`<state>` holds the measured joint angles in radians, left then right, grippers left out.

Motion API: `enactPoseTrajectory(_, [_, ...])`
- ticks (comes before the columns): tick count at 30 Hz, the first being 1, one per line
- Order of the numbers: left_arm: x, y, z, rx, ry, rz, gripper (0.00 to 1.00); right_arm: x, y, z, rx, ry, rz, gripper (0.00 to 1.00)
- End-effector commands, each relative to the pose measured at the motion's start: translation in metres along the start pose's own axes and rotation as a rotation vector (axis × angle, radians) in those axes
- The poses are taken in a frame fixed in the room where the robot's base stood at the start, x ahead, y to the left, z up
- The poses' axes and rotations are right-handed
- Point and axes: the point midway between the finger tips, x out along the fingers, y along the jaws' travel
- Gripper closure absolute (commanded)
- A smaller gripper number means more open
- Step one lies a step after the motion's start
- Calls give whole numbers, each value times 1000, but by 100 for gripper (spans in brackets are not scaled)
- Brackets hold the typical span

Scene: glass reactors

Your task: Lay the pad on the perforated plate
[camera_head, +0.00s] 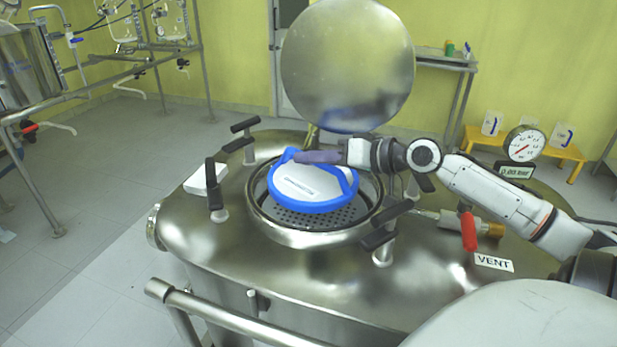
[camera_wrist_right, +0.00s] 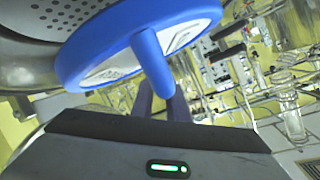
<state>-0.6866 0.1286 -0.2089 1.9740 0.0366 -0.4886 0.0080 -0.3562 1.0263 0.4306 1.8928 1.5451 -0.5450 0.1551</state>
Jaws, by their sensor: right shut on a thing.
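The pad (camera_head: 300,186) is a round white disc with a blue rim and a blue handle. In the head view it is over the perforated plate (camera_head: 300,217), inside the round steel opening; I cannot tell whether it touches the plate. My right gripper (camera_head: 318,157) is shut on the pad's blue handle at its far edge. In the right wrist view the pad (camera_wrist_right: 110,58) fills the upper middle, with its blue handle between the fingers (camera_wrist_right: 165,103). The plate's holes (camera_wrist_right: 90,20) show at upper left. My left gripper is out of view.
The round steel lid (camera_head: 347,62) stands open behind the opening. Black clamp handles (camera_head: 380,237) surround the rim. A white block (camera_head: 205,177) lies left on the vessel top. A red-handled vent valve (camera_head: 468,230) and a gauge (camera_head: 525,143) are at right.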

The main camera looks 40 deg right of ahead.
Motion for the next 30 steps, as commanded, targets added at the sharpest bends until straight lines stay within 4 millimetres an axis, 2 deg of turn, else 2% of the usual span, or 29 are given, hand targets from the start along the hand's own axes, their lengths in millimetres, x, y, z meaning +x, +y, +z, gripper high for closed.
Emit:
enactPoseTrajectory(8, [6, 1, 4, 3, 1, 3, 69, 11, 20, 28, 2, 2, 0, 100])
enactPoseTrajectory(30, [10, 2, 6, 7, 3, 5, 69, 16, 27, 39, -1, 1, -1, 100])
